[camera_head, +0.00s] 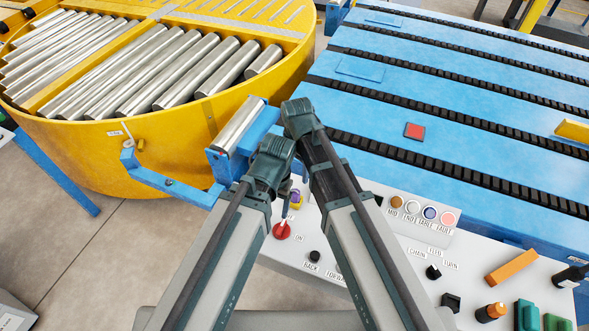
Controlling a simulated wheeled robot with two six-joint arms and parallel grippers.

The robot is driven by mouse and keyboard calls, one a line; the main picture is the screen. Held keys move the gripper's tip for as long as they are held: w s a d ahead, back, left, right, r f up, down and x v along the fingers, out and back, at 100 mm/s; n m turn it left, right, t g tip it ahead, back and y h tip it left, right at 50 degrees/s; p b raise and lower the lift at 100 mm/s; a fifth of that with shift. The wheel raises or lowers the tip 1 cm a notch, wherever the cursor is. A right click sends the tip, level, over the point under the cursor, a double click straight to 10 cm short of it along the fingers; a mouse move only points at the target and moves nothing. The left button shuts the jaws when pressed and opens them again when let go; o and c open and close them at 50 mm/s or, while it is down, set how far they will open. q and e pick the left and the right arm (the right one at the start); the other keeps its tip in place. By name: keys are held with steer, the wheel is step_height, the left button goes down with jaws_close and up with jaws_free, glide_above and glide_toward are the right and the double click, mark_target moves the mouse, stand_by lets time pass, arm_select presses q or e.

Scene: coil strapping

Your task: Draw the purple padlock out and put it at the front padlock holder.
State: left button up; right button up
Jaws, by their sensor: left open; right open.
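The purple padlock (295,199) shows as a small purple and yellowish piece just above the red rotary switch (281,231) at the left end of the white control panel. My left gripper (285,187) is open, with its fingers pointing down close beside the padlock. Its wrist and fingers hide part of the padlock, and I cannot tell whether they touch it. My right gripper (301,117) is open, farther back near the blue conveyor's corner; its fingers are mostly hidden behind its own wrist. I cannot make out the front padlock holder clearly.
The white control panel (468,277) holds buttons, knobs, an orange block (511,266) and several small items at right. The blue chain conveyor (450,95) lies behind it. A yellow roller turntable (165,150) and a blue bracket (168,187) stand at left. Both arms lie close together.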

mark_target(294, 193)
arm_select(q)
step_height(294, 193, down, 14)
steer(key=b, duration=1.4)
arm_select(e)
steer(key=f, duration=1.4)
steer(key=shift+a, duration=0.3)
arm_select(q)
steer(key=shift+r, duration=0.1)
arm_select(e)
steer(key=shift+r, duration=0.1)
jaws_close()
arm_select(q)
steer(key=shift+r+p, duration=0.65)
steer(key=shift+p, duration=0.1)
arm_select(e)
steer(key=shift+r, duration=0.65)
